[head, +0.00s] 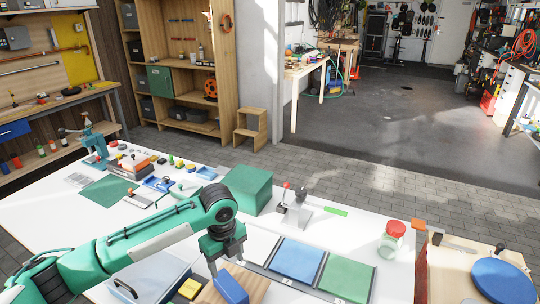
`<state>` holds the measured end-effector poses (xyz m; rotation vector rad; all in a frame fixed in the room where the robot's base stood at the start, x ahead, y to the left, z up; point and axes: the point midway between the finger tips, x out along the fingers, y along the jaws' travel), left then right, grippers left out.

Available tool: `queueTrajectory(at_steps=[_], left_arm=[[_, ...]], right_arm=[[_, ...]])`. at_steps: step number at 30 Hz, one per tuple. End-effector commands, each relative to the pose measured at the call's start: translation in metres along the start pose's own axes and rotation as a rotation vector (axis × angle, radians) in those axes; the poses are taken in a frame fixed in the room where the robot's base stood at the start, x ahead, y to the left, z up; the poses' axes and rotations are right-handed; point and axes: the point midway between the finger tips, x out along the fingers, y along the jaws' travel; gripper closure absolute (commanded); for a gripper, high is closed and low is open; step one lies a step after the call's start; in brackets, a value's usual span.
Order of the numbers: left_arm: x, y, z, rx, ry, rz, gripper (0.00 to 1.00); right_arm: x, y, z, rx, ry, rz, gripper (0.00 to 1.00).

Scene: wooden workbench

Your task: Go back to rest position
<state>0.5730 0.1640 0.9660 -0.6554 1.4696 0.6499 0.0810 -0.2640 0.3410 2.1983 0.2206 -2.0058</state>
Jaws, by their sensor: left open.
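My left gripper (226,262) is on the end of my green arm, which comes in from the lower left. It points down and is open, above a blue block (231,287) on a wooden board (255,286). Whether its fingers touch the block cannot be told. My right gripper is not in view.
A green box (248,186) stands behind my left wrist. Blue (297,260) and green (346,279) panels lie to the right, with a red-lidded jar (391,242) beyond. A yellow block (190,288) and a grey tray (150,276) lie left of the gripper. Small parts crowd the back left.

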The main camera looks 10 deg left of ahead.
Motion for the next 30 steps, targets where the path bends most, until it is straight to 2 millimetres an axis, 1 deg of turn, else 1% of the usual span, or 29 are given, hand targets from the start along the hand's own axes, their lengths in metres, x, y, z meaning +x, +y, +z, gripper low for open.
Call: queueTrajectory(at_steps=[4,8,12,18,24,26,30], left_arm=[[0.017,0.0,-0.023,-0.04,0.023,-0.028,0.38],[0.037,0.002,-0.057,-0.132,0.062,-0.081,0.38],[0.055,0.007,-0.09,-0.268,0.111,-0.143,0.38],[0.072,0.021,-0.127,-0.503,0.189,-0.22,0.38],[0.085,0.044,-0.15,-0.783,0.261,-0.275,0.38],[0.088,0.053,-0.154,-0.875,0.277,-0.287,0.38],[0.096,0.078,-0.159,-1.102,0.307,-0.31,0.38]], right_arm=[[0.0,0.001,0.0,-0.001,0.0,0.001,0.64],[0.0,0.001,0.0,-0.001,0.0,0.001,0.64],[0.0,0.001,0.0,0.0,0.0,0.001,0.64],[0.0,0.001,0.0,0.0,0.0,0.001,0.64],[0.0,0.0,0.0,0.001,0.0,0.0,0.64],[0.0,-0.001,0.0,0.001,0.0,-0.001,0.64],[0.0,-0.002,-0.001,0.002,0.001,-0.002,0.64]])
